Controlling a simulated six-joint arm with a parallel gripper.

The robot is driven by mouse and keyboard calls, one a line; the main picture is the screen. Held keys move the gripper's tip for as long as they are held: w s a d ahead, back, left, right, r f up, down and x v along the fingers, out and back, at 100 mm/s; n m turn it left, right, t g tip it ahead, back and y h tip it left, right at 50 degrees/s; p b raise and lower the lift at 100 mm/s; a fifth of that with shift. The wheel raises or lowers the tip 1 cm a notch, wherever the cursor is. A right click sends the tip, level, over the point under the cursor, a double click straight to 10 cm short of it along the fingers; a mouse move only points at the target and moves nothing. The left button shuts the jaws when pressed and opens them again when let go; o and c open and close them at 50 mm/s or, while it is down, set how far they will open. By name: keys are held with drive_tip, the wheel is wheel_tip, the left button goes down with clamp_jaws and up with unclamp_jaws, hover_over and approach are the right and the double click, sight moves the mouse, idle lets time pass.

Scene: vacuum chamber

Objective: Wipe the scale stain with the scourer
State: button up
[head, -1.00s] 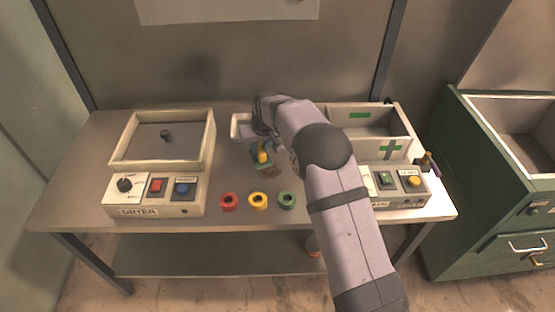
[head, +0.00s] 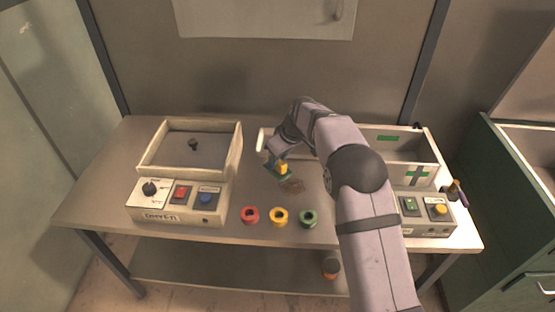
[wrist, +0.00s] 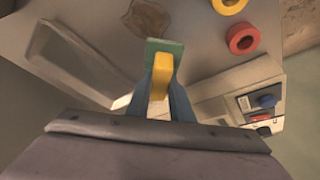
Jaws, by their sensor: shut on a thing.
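The scourer shows as a yellow grip on a green pad (head: 282,168). My gripper (head: 279,163) is shut on the yellow grip. In the wrist view the blue fingers of my gripper (wrist: 159,95) close on the yellow grip, with the green pad (wrist: 166,48) past their tips. The scale stain (head: 292,186) is a brown patch on the table, just in front and right of the scourer. It also shows in the wrist view (wrist: 147,18), beside the pad. I cannot tell whether the pad touches the table.
Red (head: 249,215), yellow (head: 279,216) and green (head: 308,218) rings lie along the table's front, near the stain. A dryer box (head: 140,218) with buttons stands left. A pale bin with a green cross (head: 436,176) and a button panel (head: 428,228) stand right.

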sight(277, 171)
drive_tip(key=shift+f+b, duration=2.55)
drive_tip(key=shift+f, duration=1)
drive_tip(key=shift+d+f+b, duration=0.4)
drive_tip(key=shift+d+f, duration=0.1)
drive_tip(key=shift+d, duration=0.4)
clamp_jaws()
drive_tip(key=shift+d+b, duration=1.2)
drive_tip(key=shift+d, duration=3.3)
drive_tip(key=shift+a+r+p, duration=0.1)
drive_tip(key=shift+a+p, duration=0.65)
drive_tip(key=shift+a, duration=4.6)
drive_tip(key=shift+w+f, duration=0.1)
drive_tip(key=shift+f, duration=0.1)
drive_tip(key=shift+d+r, duration=0.15)
drive_tip(key=shift+d, duration=0.3)
drive_tip(key=shift+d+b, duration=0.85)
drive_tip(key=shift+d, duration=4.1)
drive_tip(key=shift+a+p, duration=1.75)
drive_tip(key=shift+a, duration=3.7)
wheel_tip(277, 171, up, 3)
drive_tip(key=shift+a+f+p, duration=0.1)
drive_tip(key=shift+p, duration=0.55)
drive_tip(key=shift+r+p, duration=0.55)
drive_tip(key=shift+r, duration=0.05)
drive_tip(key=shift+r+p, duration=1.55)
drive_tip(key=shift+r, duration=0.6)
